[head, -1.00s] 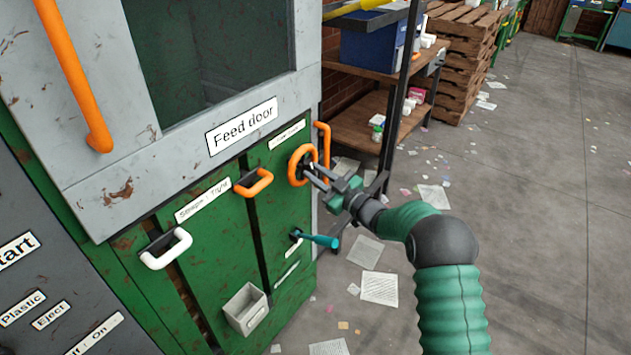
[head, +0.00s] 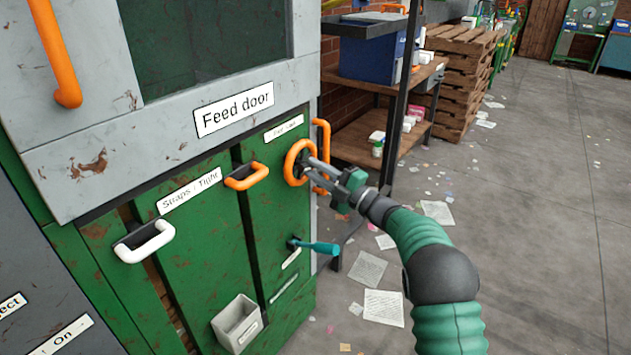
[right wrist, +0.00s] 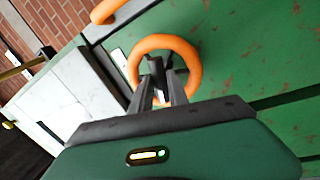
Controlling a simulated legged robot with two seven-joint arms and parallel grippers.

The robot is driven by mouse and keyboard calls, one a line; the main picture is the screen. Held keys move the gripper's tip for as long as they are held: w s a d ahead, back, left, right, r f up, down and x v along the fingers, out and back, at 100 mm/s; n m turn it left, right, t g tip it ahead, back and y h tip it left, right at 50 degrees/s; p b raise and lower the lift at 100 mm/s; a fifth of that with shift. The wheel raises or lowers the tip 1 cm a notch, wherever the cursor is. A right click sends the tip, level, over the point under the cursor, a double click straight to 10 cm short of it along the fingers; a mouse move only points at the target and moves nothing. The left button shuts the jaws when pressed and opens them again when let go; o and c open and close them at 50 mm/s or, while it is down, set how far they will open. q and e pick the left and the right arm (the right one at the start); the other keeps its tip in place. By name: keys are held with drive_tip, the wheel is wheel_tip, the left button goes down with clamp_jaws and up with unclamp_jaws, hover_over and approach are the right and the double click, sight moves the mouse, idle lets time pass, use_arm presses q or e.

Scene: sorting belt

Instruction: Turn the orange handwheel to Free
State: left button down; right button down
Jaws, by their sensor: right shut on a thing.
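The orange handwheel (head: 292,163) is mounted on the green front of the machine, under a small label (head: 284,128) too small to read with certainty. My right gripper (head: 306,170) reaches it from the right, its fingers at the wheel. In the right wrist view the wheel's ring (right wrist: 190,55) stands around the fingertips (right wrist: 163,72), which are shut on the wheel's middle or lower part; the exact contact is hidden. My left gripper is not in view.
An orange vertical handle (head: 322,150) is just right of the wheel. An orange handle (head: 246,176), a white handle (head: 145,241), a teal lever (head: 318,248) and a grey bin (head: 237,322) are on the green front. A shelf (head: 365,140) stands behind; papers litter the floor.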

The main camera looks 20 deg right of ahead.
drive_tip(key=shift+f+n+g+y+b, duration=0.2)
drive_tip(key=shift+n+b, duration=0.35)
drive_tip(key=shift+n, duration=0.35)
drive_tip(key=shift+f+n+g+y+b, duration=0.1)
drive_tip(key=shift+f+n+y+b, duration=0.1)
drive_tip(key=shift+n+b, duration=0.55)
drive_tip(key=shift+n, duration=0.25)
drive_tip(key=c, duration=1.3)
unclamp_jaws()
drive_tip(key=shift+c, duration=0.2)
drive_tip(key=shift+o, duration=0.3)
drive_tip(key=shift+r, duration=0.2)
drive_tip(key=shift+s+d, duration=0.1)
